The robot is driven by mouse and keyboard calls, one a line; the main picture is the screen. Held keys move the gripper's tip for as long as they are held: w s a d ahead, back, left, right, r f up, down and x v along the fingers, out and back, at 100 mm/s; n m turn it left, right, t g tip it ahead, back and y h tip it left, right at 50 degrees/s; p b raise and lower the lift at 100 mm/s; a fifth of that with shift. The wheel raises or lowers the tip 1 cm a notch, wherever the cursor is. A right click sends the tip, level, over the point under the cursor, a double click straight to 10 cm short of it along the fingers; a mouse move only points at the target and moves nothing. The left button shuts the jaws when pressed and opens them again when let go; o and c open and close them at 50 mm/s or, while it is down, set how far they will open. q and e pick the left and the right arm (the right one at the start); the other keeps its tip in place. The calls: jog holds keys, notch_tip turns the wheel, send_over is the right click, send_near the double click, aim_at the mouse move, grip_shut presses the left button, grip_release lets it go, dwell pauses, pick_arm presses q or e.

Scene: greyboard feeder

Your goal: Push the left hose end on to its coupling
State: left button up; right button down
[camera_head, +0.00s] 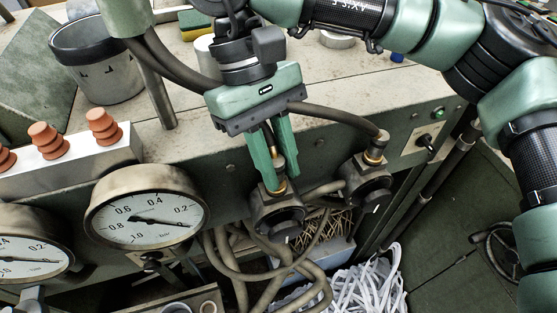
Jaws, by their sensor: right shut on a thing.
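My right gripper (277,178) reaches down from above, over the left coupling. Its green fingers are shut on the left hose end (268,136), which is mostly hidden between the fingers and under the gripper body. Below the fingertips, the brass left coupling (280,188) stands on a dark valve body (276,215). I cannot tell whether hose end and coupling touch. A dark hose (172,62) runs behind the gripper from the upper left. The right hose (335,115) ends at the brass right coupling (376,150) on its own valve (366,180). My left gripper is not in view.
Pressure gauges (146,207) sit left of the valves. A grey bucket (98,65), a post (157,90) and orange ribbed suction cups (104,127) stand further left. Loose hoses (240,265) hang below the valves. White paper strips (365,285) fill a bin beneath. Green floor (440,250) lies right.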

aim_at(274, 160)
jog(key=shift+f+b, duration=0.45)
jog(key=shift+f, duration=0.15)
dwell(0.5)
jog(key=c, duration=1.1)
grip_release()
jog(key=shift+s, duration=0.1)
jog(key=shift+c, duration=0.2)
jog(key=p+v, duration=0.1)
jog(key=v, duration=0.6)
jog(key=shift+a+r, duration=0.1)
jog(key=shift+r, duration=0.35)
